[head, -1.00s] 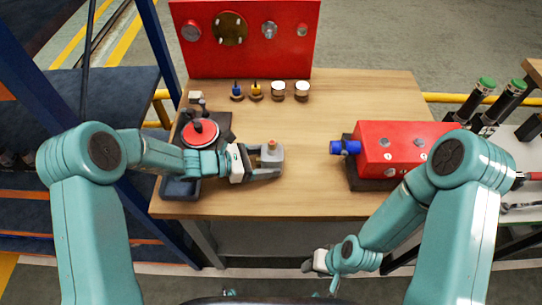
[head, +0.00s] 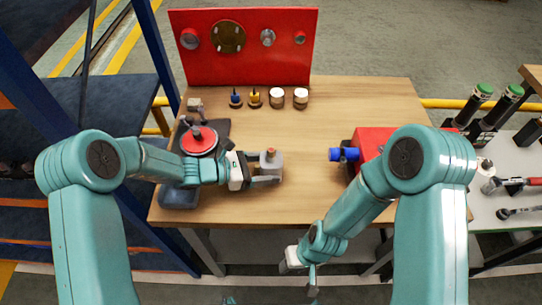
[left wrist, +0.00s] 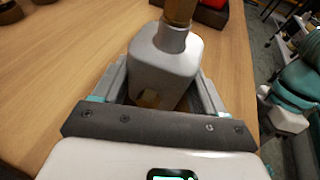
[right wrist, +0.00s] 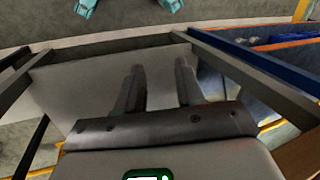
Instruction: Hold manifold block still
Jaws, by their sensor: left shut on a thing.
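The manifold block (head: 271,161) is a small grey block with a brown-orange fitting on top. It stands upright on the wooden table, left of the middle. My left gripper (head: 266,178) is shut on it from the left. In the left wrist view, the grey block (left wrist: 165,68) sits between the two fingers, and its lower part is hidden by the gripper. My right gripper (head: 298,260) is low in front of the table's front edge, away from the block. In the right wrist view, its two fingers (right wrist: 159,88) are apart with nothing between them.
A red pump body with a blue fitting (head: 344,154) stands to the right, partly hidden by my right arm. A red-topped part (head: 198,140) on a dark tray is at left. Small caps (head: 277,97) and a red panel (head: 245,60) are behind. The table centre is clear.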

